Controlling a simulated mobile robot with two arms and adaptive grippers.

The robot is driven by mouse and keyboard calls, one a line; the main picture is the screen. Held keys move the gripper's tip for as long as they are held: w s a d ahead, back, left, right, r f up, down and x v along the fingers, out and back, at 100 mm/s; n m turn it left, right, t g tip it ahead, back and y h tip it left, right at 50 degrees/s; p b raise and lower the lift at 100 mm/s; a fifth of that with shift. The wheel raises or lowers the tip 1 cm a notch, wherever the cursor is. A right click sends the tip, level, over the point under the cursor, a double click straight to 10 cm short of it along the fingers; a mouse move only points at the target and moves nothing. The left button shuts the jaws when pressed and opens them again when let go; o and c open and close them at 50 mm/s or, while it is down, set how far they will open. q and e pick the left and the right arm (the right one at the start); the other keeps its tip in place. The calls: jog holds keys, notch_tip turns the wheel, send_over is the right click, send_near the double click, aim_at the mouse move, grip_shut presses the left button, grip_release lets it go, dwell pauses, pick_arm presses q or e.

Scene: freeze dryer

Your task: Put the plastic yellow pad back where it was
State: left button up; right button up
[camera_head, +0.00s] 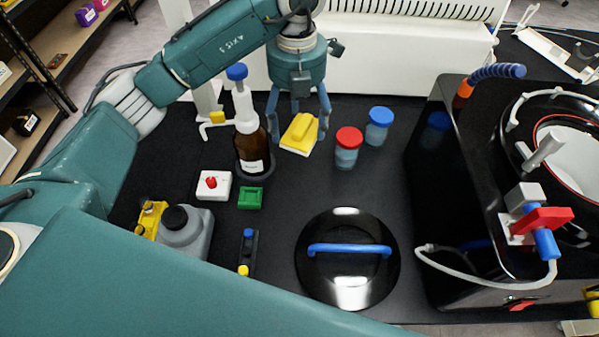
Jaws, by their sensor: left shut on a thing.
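The yellow plastic pad (300,133) has a pale lower layer and a raised grip on top. It is at the back middle of the black bench, between the brown bottle and the red-capped jar. My left gripper (298,122) comes down from above with its fingers on either side of the pad and is shut on it. I cannot tell whether the pad touches the bench or hangs just above it. My right gripper does not show.
A brown dispenser bottle (252,150) stands close left of the pad. A red-capped jar (347,147) and a blue-capped jar (377,126) stand to the right. A round black lid (385,265) lies in front; the black freeze dryer (425,180) fills the right.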

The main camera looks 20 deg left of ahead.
pick_arm(q)
jog(key=p, duration=0.2)
send_over(297, 177)
notch_tip(297, 177, down, 12)
jog(key=shift+s+d+f, duration=0.1)
jog(key=shift+f, duration=0.65)
notch_tip(297, 177, down, 3)
jog(key=shift+f+p, duration=0.15)
jog(key=shift+p, duration=0.4)
jog(key=shift+f, duration=0.15)
jog(key=shift+f, duration=0.1)
jog(key=o, duration=0.7)
jog(key=shift+f, duration=0.1)
jog(key=shift+c, duration=0.2)
jog(key=o, duration=0.4)
jog(key=shift+o, duration=0.2)
